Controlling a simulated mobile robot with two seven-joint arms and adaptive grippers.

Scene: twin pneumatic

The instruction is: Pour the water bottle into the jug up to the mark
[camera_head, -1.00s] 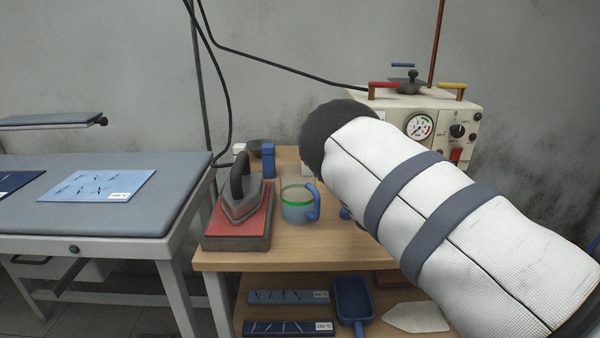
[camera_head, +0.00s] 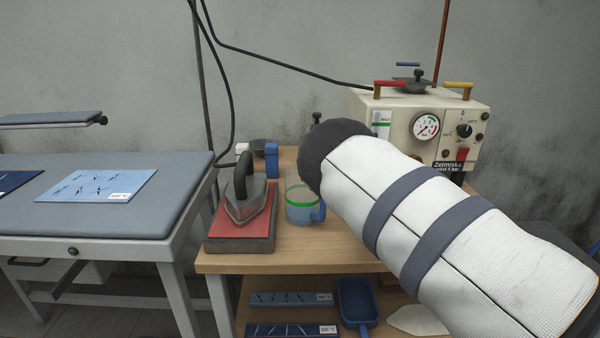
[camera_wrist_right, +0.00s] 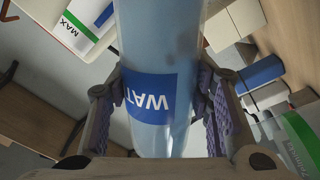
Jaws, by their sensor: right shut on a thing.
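The jug (camera_head: 302,208) is a translucent blue vessel with a green band near its rim and a blue handle. It stands upright on the wooden table, right of the iron. The green band and part of its wall also show at the lower right of the right wrist view (camera_wrist_right: 302,142). My right gripper (camera_wrist_right: 168,105) is shut on the water bottle (camera_wrist_right: 155,50), a clear bluish bottle with a blue "WAT" label. In the head view my right sleeve hides this gripper and the bottle. The bottle's tilt and water level are unclear. My left gripper is not in view.
An iron (camera_head: 245,205) on a red pad stands left of the jug. A blue box (camera_head: 271,160) is behind it. A steam boiler (camera_head: 400,110) with a gauge stands at the back right. A padded ironing table (camera_head: 120,215) is at the left. A lower shelf holds a blue scoop (camera_head: 357,300).

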